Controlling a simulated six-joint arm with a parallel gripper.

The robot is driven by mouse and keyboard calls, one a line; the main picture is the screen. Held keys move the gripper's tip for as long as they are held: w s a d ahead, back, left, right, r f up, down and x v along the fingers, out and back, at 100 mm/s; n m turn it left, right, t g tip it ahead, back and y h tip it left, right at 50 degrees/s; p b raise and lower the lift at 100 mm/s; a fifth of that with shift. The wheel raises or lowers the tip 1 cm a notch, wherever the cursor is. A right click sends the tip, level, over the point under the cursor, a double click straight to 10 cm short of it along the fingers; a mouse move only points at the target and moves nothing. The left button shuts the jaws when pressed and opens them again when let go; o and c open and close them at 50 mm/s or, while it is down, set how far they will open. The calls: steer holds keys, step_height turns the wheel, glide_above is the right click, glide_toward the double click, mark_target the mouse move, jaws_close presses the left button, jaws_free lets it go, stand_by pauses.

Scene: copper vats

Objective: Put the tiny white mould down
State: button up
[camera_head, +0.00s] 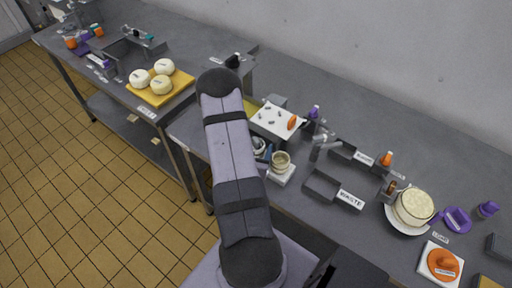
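My arm rises across the middle of the head view and hides much of what lies behind it. A small dark and bluish part (264,155), possibly my gripper, shows just right of the arm. Its fingers cannot be made out. A small whitish round thing (258,143) shows at the same spot, partly covered by the arm. It may be the tiny white mould, but I cannot tell whether it is held. Right beside it, a small beige cup-like mould (281,160) stands on a white block (281,176) near the counter's front edge.
A white board (275,120) with small pieces lies behind. A grey tray (321,186) labelled WASTE sits to the right, then a plate with a cheese (414,205) and an orange-topped white block (442,262). Left, several white cheeses lie on a yellow board (178,91).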

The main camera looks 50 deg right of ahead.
steer(key=shift+r, duration=0.2)
steer(key=shift+s+a, duration=0.1)
steer(key=shift+a, duration=0.25)
steer(key=p+v, duration=0.1)
steer(key=v, duration=0.4)
steer(key=shift+d+r, duration=0.1)
steer(key=shift+r, duration=0.1)
steer(key=shift+p+v, duration=0.9)
steer(key=shift+p, duration=0.2)
steer(key=shift+s+f, duration=0.1)
steer(key=shift+f, duration=0.05)
